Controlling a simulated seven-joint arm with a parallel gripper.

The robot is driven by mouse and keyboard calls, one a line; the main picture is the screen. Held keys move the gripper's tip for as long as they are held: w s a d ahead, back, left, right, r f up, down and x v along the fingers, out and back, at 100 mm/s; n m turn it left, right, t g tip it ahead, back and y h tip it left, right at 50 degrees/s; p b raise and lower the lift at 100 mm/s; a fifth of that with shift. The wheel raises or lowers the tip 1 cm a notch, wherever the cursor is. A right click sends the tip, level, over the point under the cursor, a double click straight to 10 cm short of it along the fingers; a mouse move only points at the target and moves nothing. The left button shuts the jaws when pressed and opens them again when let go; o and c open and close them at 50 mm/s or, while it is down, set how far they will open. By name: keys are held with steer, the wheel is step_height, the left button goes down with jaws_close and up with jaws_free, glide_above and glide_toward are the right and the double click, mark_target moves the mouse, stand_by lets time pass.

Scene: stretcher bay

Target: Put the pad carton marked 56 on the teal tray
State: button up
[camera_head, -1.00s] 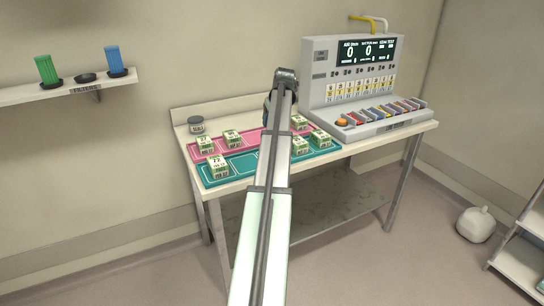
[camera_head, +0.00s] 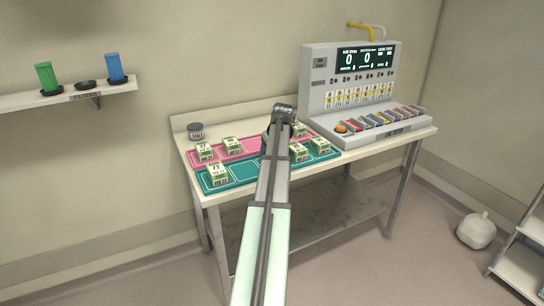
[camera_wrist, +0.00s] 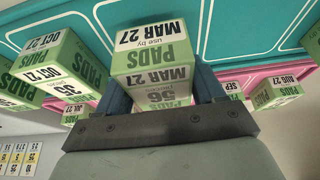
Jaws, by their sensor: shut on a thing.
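The pad carton marked 56 (camera_wrist: 152,62), green and white with "MAR 27" on it, is between the fingers of my gripper (camera_wrist: 160,88) in the wrist view. My gripper is shut on it. The teal tray (camera_wrist: 255,25) with white outlined spaces fills the top of the wrist view, behind the carton; I cannot tell whether the carton touches it. In the head view the teal tray (camera_head: 242,173) lies along the front of the table, and my arm hides the gripper and the held carton.
A pink tray (camera_head: 263,136) lies behind the teal one. A carton marked 72 (camera_head: 216,175) stands at the teal tray's left end, others (camera_head: 320,147) at its right. A carton marked 35 (camera_wrist: 65,68) is beside the held one. A grey console (camera_head: 350,95) stands at the right.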

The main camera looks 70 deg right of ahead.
steer(key=shift+f, duration=1.05)
steer(key=shift+f, duration=0.2)
steer(key=o, duration=1.2)
steer(key=shift+r, duration=0.2)
steer(key=v, duration=1.2)
steer(key=shift+w, duration=0.1)
